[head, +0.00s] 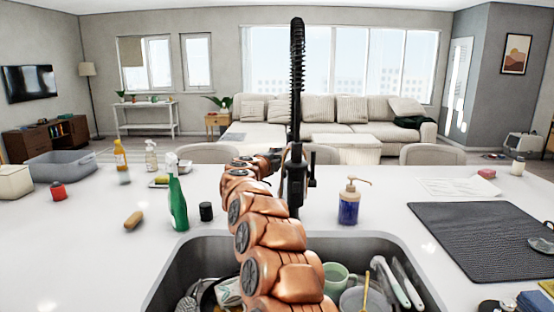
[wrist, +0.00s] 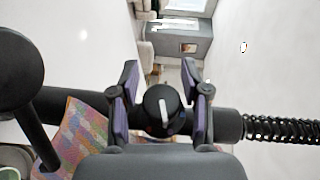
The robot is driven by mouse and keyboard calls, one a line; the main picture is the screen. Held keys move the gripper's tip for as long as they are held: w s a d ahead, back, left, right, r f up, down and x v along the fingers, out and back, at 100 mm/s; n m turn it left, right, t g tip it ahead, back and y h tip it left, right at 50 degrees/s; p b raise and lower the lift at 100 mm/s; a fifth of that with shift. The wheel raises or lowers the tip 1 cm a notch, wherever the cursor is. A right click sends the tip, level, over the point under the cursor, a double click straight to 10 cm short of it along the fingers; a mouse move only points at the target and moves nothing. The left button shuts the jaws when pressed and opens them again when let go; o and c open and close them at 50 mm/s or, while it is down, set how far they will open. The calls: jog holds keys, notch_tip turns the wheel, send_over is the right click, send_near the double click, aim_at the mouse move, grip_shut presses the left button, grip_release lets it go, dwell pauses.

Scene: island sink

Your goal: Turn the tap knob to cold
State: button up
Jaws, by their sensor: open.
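The black tap (head: 296,120) with its tall spring hose rises behind the sink in the head view. In the wrist view, the tap's body (wrist: 75,103) lies across the picture, with its spring to the right. The round black tap knob (wrist: 158,100), with a white pointer line, sits between my open gripper's two fingers. My gripper (wrist: 160,76) has one finger on each side of the knob; I cannot tell whether they touch it. In the head view my copper arm reaches over the sink to the tap, and the knob cannot be made out there.
The sink (head: 170,285) holds dishes, including a green mug (head: 336,275). A soap dispenser (head: 349,205) stands right of the tap. A green bottle (head: 177,205) and a small black container (head: 206,211) stand left. A dark mat (head: 470,235) lies at right. A patterned cloth (wrist: 83,130) shows below the tap.

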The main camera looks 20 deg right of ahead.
grip_shut()
